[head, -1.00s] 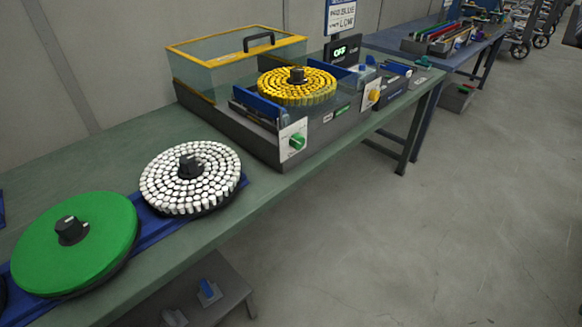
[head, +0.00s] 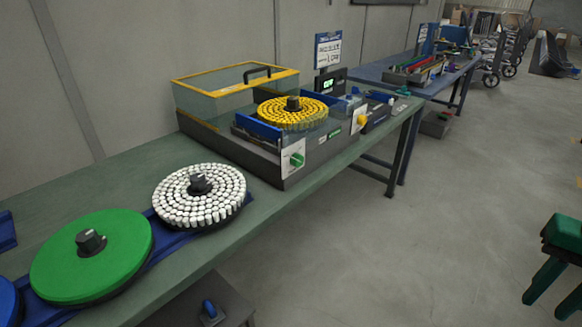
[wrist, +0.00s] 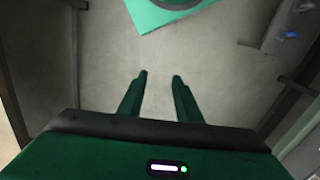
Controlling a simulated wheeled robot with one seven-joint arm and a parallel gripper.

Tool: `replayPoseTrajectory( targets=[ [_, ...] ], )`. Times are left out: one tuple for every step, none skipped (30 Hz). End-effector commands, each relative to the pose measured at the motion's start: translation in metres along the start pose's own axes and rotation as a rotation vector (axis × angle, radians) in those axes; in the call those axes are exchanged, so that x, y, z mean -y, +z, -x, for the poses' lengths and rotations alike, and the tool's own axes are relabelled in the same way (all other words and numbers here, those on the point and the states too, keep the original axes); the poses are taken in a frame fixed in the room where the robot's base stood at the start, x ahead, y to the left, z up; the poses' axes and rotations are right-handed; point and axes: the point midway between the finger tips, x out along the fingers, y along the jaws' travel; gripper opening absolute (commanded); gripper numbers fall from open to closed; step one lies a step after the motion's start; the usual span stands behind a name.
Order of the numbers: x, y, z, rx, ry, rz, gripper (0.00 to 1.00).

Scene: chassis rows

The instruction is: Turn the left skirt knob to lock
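The left skirt knob is a green knob (head: 297,160) on a white plate at the left end of the grey machine's front skirt (head: 320,152). A yellow knob (head: 362,120) sits on another white plate further right on the same skirt. The marks on the plates are too small to read. My gripper (head: 545,308) is at the lower right of the head view, over the floor and well apart from the bench and knobs. In the wrist view its two green fingers (wrist: 160,75) stand apart with nothing between them. The knobs do not show in the wrist view.
The machine carries a tray of yellow pieces (head: 292,113) and a yellow-framed clear cover (head: 235,90). A white-piece tray (head: 199,196) and a green disc (head: 92,255) lie left on the bench. A low grey stand (head: 225,300) is below. The floor right of the bench is open.

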Motion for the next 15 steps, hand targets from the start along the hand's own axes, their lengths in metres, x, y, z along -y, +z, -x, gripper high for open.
replayPoseTrajectory(
  targets=[
    [0.0, 0.0, 0.0, 0.0, 0.0, 0.0, 0.31],
    [0.0, 0.0, 0.0, 0.0, 0.0, 0.0, 0.31],
    [0.0, 0.0, 0.0, 0.0, 0.0, 0.0, 0.31],
    [0.0, 0.0, 0.0, 0.0, 0.0, 0.0, 0.31],
    [0.0, 0.0, 0.0, 0.0, 0.0, 0.0, 0.31],
    [0.0, 0.0, 0.0, 0.0, 0.0, 0.0, 0.31],
    [0.0, 0.0, 0.0, 0.0, 0.0, 0.0, 0.36],
    [0.0, 0.0, 0.0, 0.0, 0.0, 0.001, 0.43],
    [-0.004, 0.006, 0.003, -0.008, -0.005, 0.008, 0.51],
    [-0.004, 0.008, 0.004, -0.014, -0.007, 0.016, 0.51],
    [-0.003, 0.006, 0.003, -0.016, -0.007, 0.028, 0.51],
    [0.001, 0.002, 0.002, -0.021, -0.008, 0.055, 0.51],
    [0.005, -0.004, 0.0, -0.026, -0.009, 0.083, 0.51],
    [0.011, -0.009, -0.002, -0.029, -0.009, 0.115, 0.51],
    [0.019, -0.018, -0.006, -0.037, -0.013, 0.168, 0.51]
  ],
)
